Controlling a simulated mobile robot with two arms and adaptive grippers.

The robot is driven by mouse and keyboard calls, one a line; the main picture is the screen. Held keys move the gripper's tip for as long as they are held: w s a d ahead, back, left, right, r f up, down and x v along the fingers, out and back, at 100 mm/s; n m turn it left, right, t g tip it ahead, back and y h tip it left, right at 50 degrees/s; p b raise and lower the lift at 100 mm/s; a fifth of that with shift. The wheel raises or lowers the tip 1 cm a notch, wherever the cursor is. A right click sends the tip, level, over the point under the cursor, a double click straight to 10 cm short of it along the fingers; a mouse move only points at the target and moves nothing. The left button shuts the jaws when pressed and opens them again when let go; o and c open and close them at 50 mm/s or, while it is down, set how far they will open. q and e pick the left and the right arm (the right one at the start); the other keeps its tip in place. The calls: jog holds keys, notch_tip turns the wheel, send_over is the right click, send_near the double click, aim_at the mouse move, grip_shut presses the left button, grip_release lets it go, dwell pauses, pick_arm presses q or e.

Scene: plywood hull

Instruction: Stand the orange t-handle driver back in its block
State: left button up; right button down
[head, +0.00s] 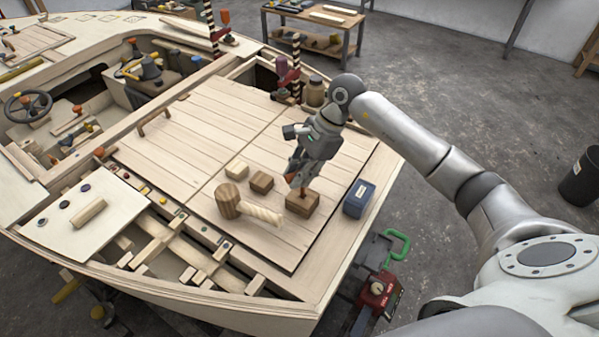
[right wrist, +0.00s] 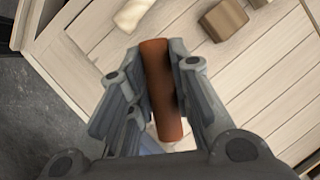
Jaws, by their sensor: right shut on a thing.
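My right gripper (head: 297,180) is above the hatch boards, right over a brown wooden block (head: 302,205). In the right wrist view its fingers are closed on both sides of the orange-brown driver handle (right wrist: 160,90), which lies lengthwise between them. A short reddish-brown piece shows between the fingertips and the block's top. I cannot tell whether the driver's shaft is seated in the block. My left gripper is not in view.
A wooden mallet (head: 228,201) lies left of the block, with a small brown block (head: 262,182) and a pale block (head: 237,169) behind it. A dark blue box (head: 359,198) stands close on the right. The hatch boards behind are mostly clear.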

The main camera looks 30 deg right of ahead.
jog(key=shift+f+b, duration=0.5)
jog(key=shift+f, duration=0.05)
jog(key=c, duration=1.2)
grip_release()
jog(key=shift+c, duration=0.2)
jog(key=v, duration=1.2)
jog(key=shift+r, duration=0.1)
